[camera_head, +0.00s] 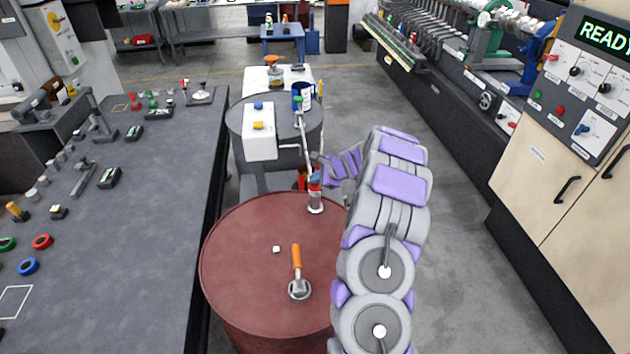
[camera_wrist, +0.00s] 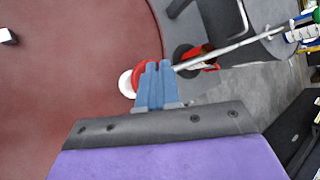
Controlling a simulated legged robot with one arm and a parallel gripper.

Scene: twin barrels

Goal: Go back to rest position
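My gripper (camera_head: 315,176) has blue fingers and hangs over the far right part of the red barrel top (camera_head: 240,255). My grey and purple arm reaches out from the lower right.
An orange-handled tool (camera_head: 296,257) and a small white cube (camera_head: 276,249) lie on the red barrel. Behind it stands a grey barrel with a white box (camera_head: 260,144) and a long lever (camera_head: 304,138). A dark workbench (camera_head: 150,220) is left; open floor (camera_head: 465,270) is right.

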